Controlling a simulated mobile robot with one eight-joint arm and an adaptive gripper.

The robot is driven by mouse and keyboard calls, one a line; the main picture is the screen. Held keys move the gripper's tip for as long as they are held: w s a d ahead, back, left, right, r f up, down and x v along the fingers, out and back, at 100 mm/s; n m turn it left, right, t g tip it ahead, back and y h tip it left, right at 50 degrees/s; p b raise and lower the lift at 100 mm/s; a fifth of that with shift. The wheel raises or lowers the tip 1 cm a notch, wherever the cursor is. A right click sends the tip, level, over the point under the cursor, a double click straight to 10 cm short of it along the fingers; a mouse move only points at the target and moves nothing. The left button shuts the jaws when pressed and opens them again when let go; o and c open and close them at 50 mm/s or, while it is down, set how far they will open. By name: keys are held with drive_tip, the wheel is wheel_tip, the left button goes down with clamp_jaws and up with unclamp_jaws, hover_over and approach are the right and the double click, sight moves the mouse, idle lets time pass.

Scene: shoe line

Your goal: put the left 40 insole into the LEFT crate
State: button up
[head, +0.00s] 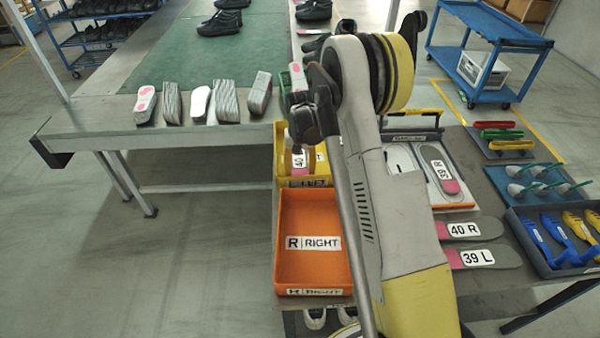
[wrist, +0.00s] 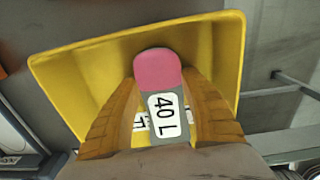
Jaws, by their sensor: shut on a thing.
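My gripper (wrist: 162,85) is shut on the left 40 insole (wrist: 163,112), a grey insole with a pink end and a white "40 L" label. One tan finger is on each side of it. In the wrist view the insole is in front of the yellow crate (wrist: 75,78), within its outline. The crate's white label is mostly covered by the insole and fingers. In the head view the yellow crate (head: 281,152) stands behind the orange RIGHT crate (head: 281,235). Part of the insole's label (head: 299,159) shows at the yellow crate; my arm hides much of the gripper. I cannot tell whether the insole touches the crate's floor.
Insoles marked 40 R (head: 465,229) and 39 L (head: 484,257) lie right of my arm. A 39 R insole (head: 440,168) lies in a tray. A tool tray (head: 535,257) is at the right.

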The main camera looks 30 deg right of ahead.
drive_tip(key=shift+r, duration=0.1)
drive_tip(key=o, duration=0.6)
drive_tip(key=shift+f, duration=0.25)
drive_tip(key=o, duration=0.4)
drive_tip(key=shift+r, duration=0.1)
